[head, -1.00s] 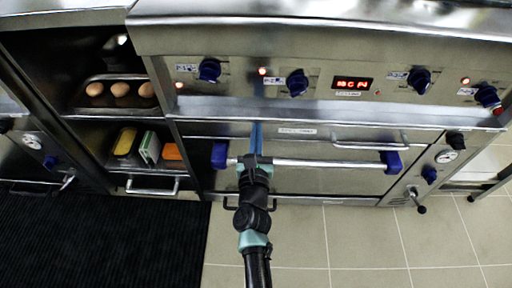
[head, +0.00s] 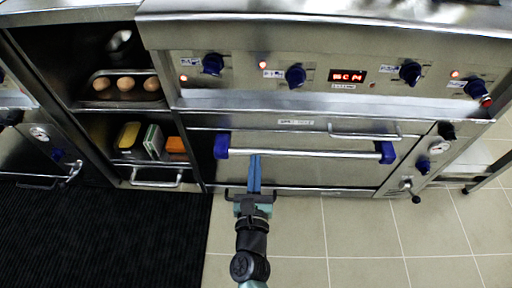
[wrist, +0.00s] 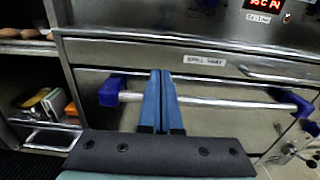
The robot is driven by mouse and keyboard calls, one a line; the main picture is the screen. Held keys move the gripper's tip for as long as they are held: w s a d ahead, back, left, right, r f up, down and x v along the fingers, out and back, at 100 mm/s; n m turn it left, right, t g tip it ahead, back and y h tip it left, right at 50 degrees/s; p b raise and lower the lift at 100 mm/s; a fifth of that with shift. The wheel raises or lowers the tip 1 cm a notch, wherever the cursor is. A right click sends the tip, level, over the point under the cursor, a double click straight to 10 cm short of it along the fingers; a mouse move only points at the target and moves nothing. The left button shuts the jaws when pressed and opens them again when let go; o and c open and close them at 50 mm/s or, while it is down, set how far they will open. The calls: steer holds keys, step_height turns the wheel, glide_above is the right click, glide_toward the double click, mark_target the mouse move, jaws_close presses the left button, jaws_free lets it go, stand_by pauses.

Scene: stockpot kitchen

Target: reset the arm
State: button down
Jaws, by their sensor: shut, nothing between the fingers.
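My gripper (head: 254,174) has blue fingers that are shut and empty. In the head view it is in front of the steel oven, with its fingertips just below the long bar handle (head: 300,153) with blue end brackets. In the wrist view my gripper (wrist: 161,100) points at the oven front, and the bar handle (wrist: 222,103) runs across behind the fingers. From these views I cannot tell how wide the gap to the bar is. My arm reaches in from the bottom of the head view.
Blue knobs (head: 295,75) and a red display (head: 347,76) line the panel above. A shelf at left holds several eggs (head: 125,84); below are a sponge (head: 129,135) and an orange block (head: 176,145). A black mat (head: 100,240) covers the left floor; tiles (head: 370,240) at right are clear.

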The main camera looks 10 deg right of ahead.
steer(key=shift+s+a, duration=0.15)
steer(key=shift+s, duration=0.4)
